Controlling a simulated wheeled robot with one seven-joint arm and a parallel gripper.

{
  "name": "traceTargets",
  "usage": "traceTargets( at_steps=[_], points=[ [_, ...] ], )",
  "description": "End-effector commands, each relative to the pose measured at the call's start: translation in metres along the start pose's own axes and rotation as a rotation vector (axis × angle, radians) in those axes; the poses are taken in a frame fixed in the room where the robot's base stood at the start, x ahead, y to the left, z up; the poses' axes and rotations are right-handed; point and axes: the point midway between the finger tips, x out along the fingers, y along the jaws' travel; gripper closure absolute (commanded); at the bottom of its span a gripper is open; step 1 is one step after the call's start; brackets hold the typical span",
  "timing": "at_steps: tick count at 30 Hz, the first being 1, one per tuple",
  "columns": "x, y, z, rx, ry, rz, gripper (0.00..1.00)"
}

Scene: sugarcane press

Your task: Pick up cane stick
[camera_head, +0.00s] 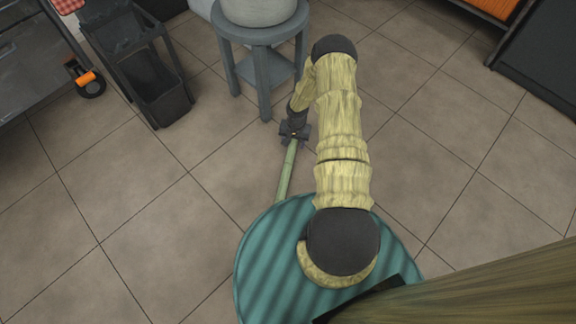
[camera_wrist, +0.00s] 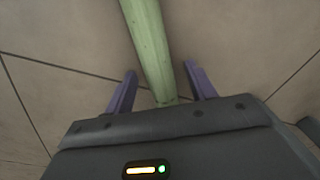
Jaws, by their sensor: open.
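A pale green cane stick (camera_head: 287,168) lies on the tiled floor in the head view, running from my gripper down toward my round teal base. My gripper (camera_head: 292,134) is at the stick's far end, low over the floor. In the wrist view the cane stick (camera_wrist: 150,45) runs from the top edge down between the two purple fingers of my gripper (camera_wrist: 160,88). The fingers are open, with a gap on each side of the stick. The stick's near end shows just above the gripper body.
A grey-blue stool (camera_head: 262,38) with a pale round pot (camera_head: 258,10) on it stands close beyond my gripper. A dark bin (camera_head: 150,75) and a wheeled cart (camera_head: 40,60) are at the upper left. The floor at left is clear.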

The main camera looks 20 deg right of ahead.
Motion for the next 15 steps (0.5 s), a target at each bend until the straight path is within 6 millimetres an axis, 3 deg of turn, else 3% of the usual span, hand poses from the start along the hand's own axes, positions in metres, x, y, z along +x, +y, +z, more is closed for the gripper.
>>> traceTargets(
  at_steps=[4,12,15],
  points=[
    [-0.0001,0.0,0.0,0.0,0.0,0.0,0.46],
    [0.0,0.0,0.0,0.0,0.0,0.0,0.99],
    [-0.0005,-0.0002,-0.0002,0.0,0.0,0.0,1.0]
  ],
)
